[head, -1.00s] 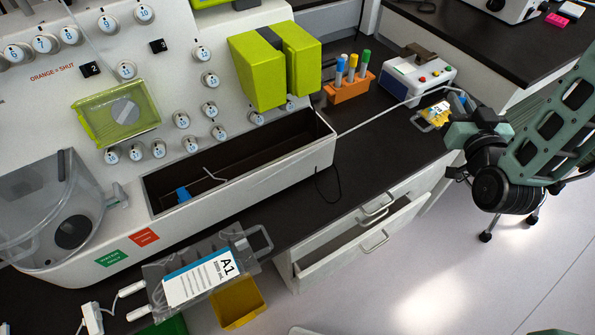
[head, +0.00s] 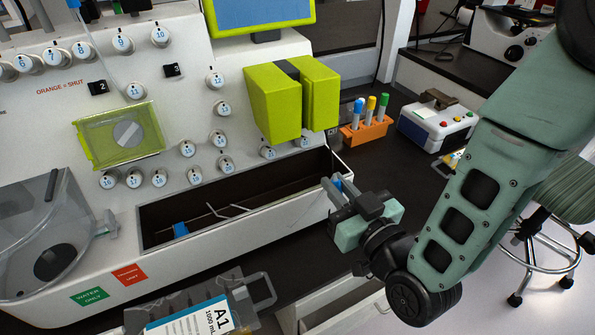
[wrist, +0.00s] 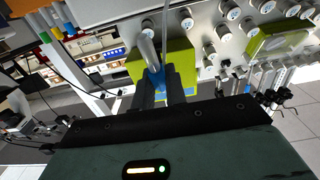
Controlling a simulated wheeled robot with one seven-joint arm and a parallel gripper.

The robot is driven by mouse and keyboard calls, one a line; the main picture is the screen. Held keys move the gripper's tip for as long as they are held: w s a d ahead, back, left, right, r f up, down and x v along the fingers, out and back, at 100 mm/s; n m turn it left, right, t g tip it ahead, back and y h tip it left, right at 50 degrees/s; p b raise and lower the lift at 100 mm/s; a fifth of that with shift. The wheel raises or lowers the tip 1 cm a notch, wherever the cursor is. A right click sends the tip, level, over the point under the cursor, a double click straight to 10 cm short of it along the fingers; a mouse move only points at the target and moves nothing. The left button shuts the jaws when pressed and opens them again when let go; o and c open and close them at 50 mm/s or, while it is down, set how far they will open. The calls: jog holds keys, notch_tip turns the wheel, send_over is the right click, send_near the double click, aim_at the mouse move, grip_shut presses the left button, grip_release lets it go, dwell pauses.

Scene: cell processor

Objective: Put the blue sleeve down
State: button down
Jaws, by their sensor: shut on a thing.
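My gripper (head: 345,193) is at the right end of the machine's long trough, just outside its front wall. It is shut on a small blue sleeve (head: 337,184), which shows only partly between the fingers. In the wrist view the blue sleeve (wrist: 154,80) sits between the two dark fingertips (wrist: 160,92), with a grey tube-like piece (wrist: 147,52) just beyond it. I cannot tell whether the sleeve touches anything below.
The dark trough (head: 225,212) holds another small blue piece (head: 180,229) and a bent pale rod. Green blocks (head: 290,100) overhang it. An orange rack (head: 366,133) with capped tubes and a white box (head: 437,124) stand right. Bag A1 (head: 205,320) lies in front.

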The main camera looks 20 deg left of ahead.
jog(key=w+a+f+p, duration=0.3)
jog(key=w+a, duration=0.4)
jog(key=a, duration=0.1)
jog(key=shift+w+a+f, duration=0.15)
jog(key=shift+a+f, duration=0.05)
jog(key=shift+f, duration=0.05)
jog(key=shift+f+b, duration=0.3)
jog(key=shift+f, duration=0.05)
jog(key=shift+f+b, duration=0.3)
jog(key=shift+b, duration=0.05)
jog(key=c, duration=1.4)
grip_release()
jog(key=shift+r, duration=0.1)
jog(key=shift+c, duration=0.2)
